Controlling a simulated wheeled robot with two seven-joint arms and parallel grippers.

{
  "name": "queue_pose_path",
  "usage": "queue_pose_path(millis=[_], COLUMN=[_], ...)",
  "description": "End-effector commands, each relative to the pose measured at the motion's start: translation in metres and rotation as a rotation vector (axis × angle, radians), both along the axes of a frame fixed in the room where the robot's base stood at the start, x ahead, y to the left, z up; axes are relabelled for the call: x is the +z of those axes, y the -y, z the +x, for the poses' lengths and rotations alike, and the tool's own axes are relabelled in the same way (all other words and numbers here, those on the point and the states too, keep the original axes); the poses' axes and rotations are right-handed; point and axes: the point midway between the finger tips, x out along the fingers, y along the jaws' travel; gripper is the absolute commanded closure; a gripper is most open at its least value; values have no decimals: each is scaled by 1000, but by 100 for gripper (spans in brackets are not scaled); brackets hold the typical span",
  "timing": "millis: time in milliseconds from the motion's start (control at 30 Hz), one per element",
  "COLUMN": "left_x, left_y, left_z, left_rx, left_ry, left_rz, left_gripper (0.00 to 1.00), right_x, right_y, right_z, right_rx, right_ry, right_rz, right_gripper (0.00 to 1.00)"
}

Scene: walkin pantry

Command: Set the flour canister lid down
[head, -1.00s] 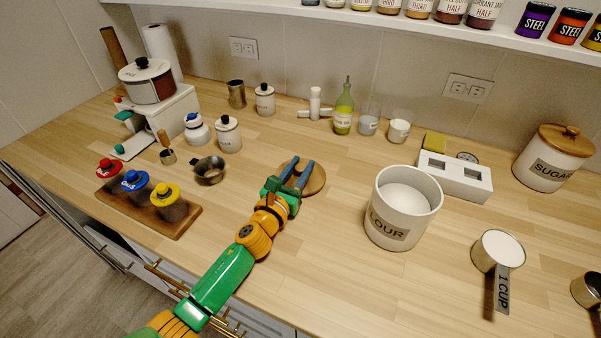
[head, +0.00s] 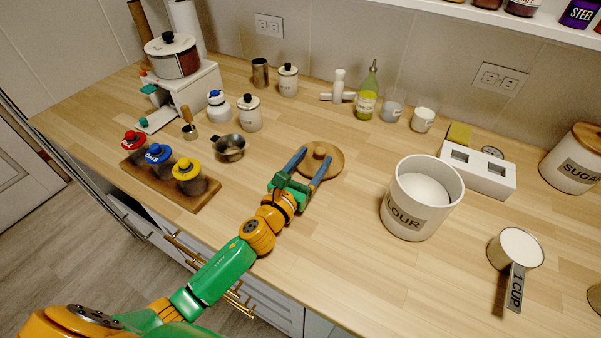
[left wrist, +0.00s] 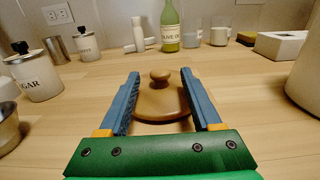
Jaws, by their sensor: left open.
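The flour canister lid (head: 331,160) is a round wooden disc with a knob, lying flat on the counter left of the open flour canister (head: 422,198). My left gripper (head: 309,160) is open, its blue fingers pointing at the lid from the front. In the left wrist view the lid (left wrist: 161,104) and its knob show between and beyond the two open fingers (left wrist: 162,98), and neither finger grips the knob. The white flour inside the canister is in sight from above. My right gripper is not in the frames.
On the wooden counter (head: 330,240), a metal cup (head: 228,148) and a rack of capped jars (head: 172,180) stand to the left. A measuring cup (head: 514,250) and a white holder (head: 478,170) stand to the right. An oil bottle (head: 367,95) stands behind. The counter in front of the canister is clear.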

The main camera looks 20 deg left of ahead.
Motion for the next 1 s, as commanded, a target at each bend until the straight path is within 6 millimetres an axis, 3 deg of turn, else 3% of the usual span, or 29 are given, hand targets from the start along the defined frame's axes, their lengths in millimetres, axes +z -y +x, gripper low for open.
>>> queue_pose_path(millis=[200,400,1000], left_x=[-2,-1,6], left_y=[-9,-14,-15], left_z=[-47,-72,-78], left_rx=[-1,0,0], left_ry=[-2,-1,1], left_rz=[1,0,0], left_gripper=[35,35,35], right_x=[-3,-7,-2], right_y=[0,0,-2], right_z=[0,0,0], right_rx=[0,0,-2], right_ry=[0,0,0], right_rz=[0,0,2], right_gripper=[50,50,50])
